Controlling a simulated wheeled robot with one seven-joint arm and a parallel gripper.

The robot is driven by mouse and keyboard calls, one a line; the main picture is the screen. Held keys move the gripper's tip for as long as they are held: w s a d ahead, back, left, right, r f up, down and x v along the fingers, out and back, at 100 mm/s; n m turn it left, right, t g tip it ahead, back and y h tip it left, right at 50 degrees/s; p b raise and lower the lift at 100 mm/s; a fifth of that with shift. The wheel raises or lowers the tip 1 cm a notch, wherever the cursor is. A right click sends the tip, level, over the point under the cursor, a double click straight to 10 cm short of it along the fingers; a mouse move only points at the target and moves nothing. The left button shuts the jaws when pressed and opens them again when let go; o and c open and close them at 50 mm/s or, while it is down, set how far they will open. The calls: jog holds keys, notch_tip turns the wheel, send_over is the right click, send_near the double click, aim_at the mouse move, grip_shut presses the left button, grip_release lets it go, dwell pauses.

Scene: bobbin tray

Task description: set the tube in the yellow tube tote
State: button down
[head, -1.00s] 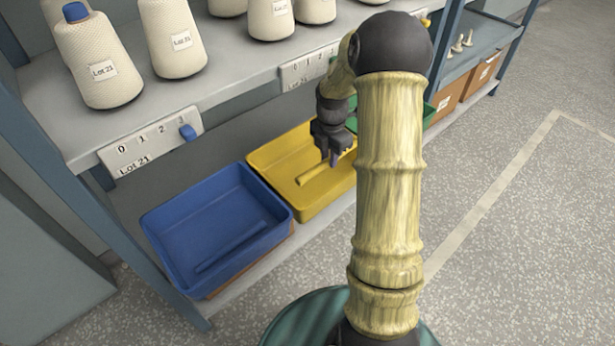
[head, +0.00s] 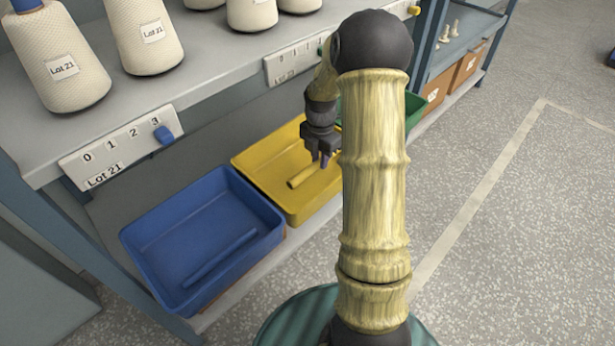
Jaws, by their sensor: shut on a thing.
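The yellow tube tote (head: 262,160) is on the low shelf, right of the blue tote. A yellow tube (head: 302,177) shows inside its outline, its near-left end clear of the jaws. My gripper (head: 321,163) points down over the tote and is shut on the tube near its right part. The fingers and my arm hide the tube's far end. I cannot tell whether the tube touches the tote floor.
A blue tote (head: 148,226) with a thin blue bar (head: 220,258) inside stands left. A green tote (head: 415,108) is partly behind my arm. The upper shelf's edge (head: 215,85), bearing white cones (head: 65,68), overhangs the totes. Clear floor lies right.

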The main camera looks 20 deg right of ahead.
jog(key=b, duration=0.2)
send_over(319, 187)
notch_tip(319, 187, down, 4)
jog(key=shift+a+f, duration=0.15)
jog(key=shift+f, duration=0.05)
notch_tip(319, 187, down, 5)
jog(key=shift+f+b, duration=0.1)
jog(key=shift+b, duration=1)
jog(key=c, duration=1.3)
grip_release()
